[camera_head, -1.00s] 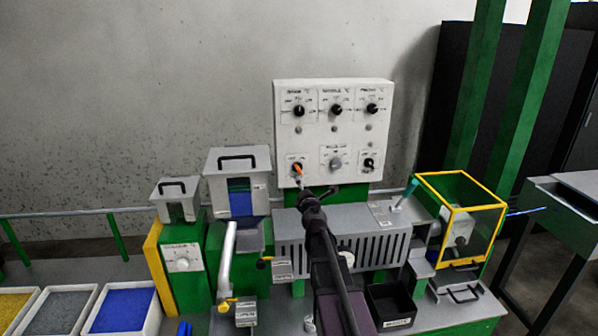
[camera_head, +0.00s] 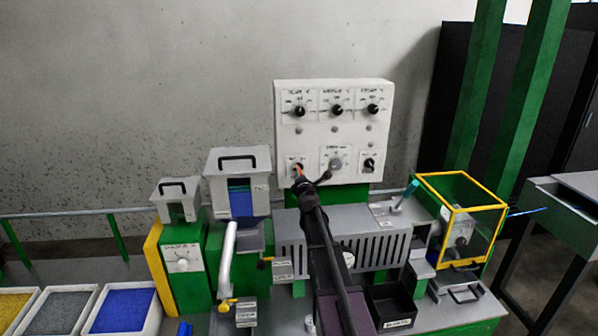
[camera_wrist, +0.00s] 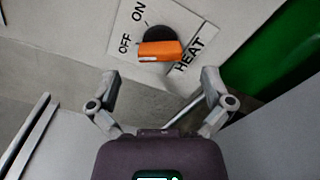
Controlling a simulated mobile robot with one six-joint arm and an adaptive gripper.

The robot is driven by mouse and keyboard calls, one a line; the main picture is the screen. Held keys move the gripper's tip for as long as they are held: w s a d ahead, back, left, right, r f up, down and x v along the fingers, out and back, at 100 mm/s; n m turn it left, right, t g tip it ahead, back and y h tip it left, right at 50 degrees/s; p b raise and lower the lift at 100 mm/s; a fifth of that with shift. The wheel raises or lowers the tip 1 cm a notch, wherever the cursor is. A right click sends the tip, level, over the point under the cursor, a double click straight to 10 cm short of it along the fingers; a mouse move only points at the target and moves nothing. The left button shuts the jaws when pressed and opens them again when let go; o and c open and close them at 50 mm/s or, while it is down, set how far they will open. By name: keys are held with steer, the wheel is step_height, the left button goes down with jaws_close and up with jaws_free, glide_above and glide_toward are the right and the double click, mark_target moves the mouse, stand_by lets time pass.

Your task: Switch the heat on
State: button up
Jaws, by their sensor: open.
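The heat switch is an orange-handled knob (camera_wrist: 160,50) on a dark round base, on a white panel marked ON, OFF and HEAT in the wrist view. The left end of its handle points towards the OFF mark. In the head view the knob (camera_head: 298,168) is at the lower left of the white control panel (camera_head: 335,145), partly hidden by my gripper. My gripper (camera_wrist: 160,78) is open and empty. Its fingertips are apart, on either side of and just short of the knob, with no contact visible. In the head view my gripper (camera_head: 305,185) is right by the panel.
Other black knobs (camera_head: 337,110) and a grey dial (camera_head: 335,164) share the panel. Below is a grey slotted housing (camera_head: 365,250). Lidded hoppers (camera_head: 238,160) stand to the left, and a yellow-framed clear box (camera_head: 462,215) to the right.

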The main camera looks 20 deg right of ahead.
steer(key=shift+x, duration=2.05)
steer(key=c, duration=1.1)
